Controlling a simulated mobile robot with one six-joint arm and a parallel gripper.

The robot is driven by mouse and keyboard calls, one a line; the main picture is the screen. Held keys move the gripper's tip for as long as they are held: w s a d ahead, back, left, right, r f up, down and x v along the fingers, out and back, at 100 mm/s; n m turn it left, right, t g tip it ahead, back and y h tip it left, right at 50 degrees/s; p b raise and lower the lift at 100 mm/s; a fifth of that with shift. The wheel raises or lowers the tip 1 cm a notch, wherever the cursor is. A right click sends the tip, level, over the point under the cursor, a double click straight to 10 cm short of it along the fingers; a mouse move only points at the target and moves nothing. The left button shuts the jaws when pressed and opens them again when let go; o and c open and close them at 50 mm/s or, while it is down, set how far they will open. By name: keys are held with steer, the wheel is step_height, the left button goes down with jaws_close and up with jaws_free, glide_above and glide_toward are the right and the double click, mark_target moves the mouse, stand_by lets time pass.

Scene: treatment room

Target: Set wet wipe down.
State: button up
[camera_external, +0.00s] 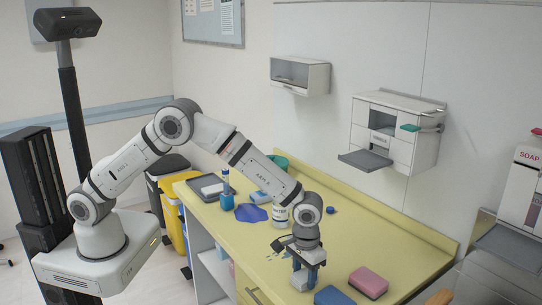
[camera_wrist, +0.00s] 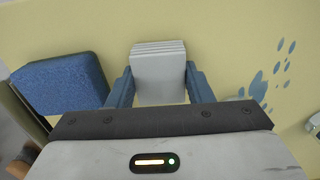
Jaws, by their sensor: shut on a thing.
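The wet wipe (camera_wrist: 160,62) is a white, folded, layered block. In the wrist view it sits between the two blue fingers of my gripper (camera_wrist: 160,86), which are shut on its sides. In the external view my gripper (camera_external: 304,277) points down over the front part of the yellow counter (camera_external: 372,239), with the white wipe (camera_external: 300,280) low between its fingers. I cannot tell whether the wipe touches the counter.
A blue sponge (camera_external: 333,296) lies close beside my gripper; it also shows in the wrist view (camera_wrist: 62,83). A pink sponge (camera_external: 368,282) lies further right. Blue drops (camera_wrist: 268,84) mark the counter. A blue bottle (camera_external: 227,190) and a grey tray (camera_external: 207,186) stand further back.

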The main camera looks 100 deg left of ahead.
mark_target(304, 275)
steer(key=shift+f, duration=0.2)
steer(key=o, duration=0.9)
steer(key=shift+o, duration=0.2)
steer(key=shift+r, duration=0.1)
step_height(304, 275, up, 12)
steer(key=b, duration=0.2)
steer(key=s+r+m, duration=0.2)
steer(key=s+r, duration=0.4)
steer(key=s, duration=0.1)
steer(key=s+r+m+t, duration=0.1)
steer(key=s+m+t, duration=0.2)
steer(key=s, duration=2.8)
steer(key=m, duration=0.4)
steer(key=shift+s+d+r, duration=0.15)
steer(key=shift+d+r, duration=0.2)
steer(key=shift+r, duration=0.05)
